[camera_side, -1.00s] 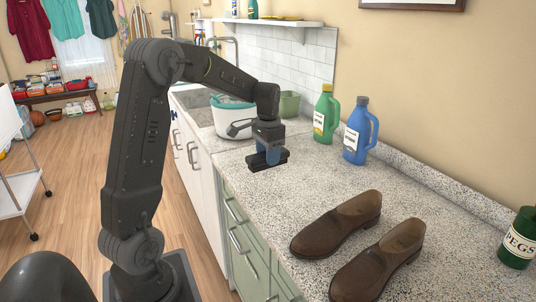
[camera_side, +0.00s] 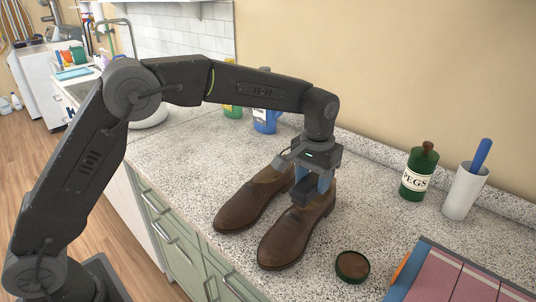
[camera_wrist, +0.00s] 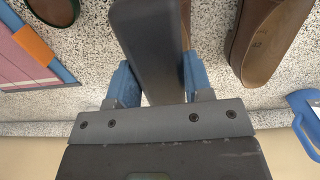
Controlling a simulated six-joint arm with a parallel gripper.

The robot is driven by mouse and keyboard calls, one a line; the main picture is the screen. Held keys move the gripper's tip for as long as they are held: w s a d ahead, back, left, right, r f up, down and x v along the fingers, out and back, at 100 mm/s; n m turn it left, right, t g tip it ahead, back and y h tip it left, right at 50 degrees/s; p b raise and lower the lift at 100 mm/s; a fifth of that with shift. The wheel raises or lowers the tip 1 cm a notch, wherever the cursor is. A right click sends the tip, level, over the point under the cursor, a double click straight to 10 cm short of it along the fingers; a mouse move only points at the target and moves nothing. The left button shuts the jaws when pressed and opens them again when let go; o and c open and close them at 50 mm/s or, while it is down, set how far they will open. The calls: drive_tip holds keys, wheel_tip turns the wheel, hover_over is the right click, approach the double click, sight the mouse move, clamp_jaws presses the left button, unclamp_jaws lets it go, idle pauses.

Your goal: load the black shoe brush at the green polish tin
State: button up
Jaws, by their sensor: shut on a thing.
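My gripper (camera_side: 315,182) has blue fingers and is shut on the black shoe brush (camera_side: 303,192), holding it over the heel end of the nearer brown shoe. In the wrist view the dark brush (camera_wrist: 150,45) sits between the blue fingers and hides part of what lies below. The green polish tin (camera_side: 352,266) is a low round tin with a brown top face, on the counter to the right of the shoes, apart from the brush. Part of the tin (camera_wrist: 55,8) shows at the top left of the wrist view.
Two brown shoes (camera_side: 290,238) stand side by side under my gripper. A green PEGS jar (camera_side: 418,174) and a white holder (camera_side: 463,192) with a blue handle stand by the wall. A pink and blue flat item (camera_side: 455,281) lies front right. Jugs (camera_side: 266,117) stand behind my arm.

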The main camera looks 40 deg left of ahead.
drive_tip(key=s+d+f, duration=0.1)
drive_tip(key=s+d, duration=0.1)
drive_tip(key=d, duration=0.5)
drive_tip(key=s+d, duration=0.3)
drive_tip(key=d, duration=0.5)
hover_over(352, 265)
drive_tip(key=shift+w+f, duration=0.1)
drive_tip(key=shift+f, duration=2.95)
drive_tip(key=shift+f, duration=0.6)
drive_tip(key=shift+r, duration=0.1)
wheel_tip(352, 265, up, 7)
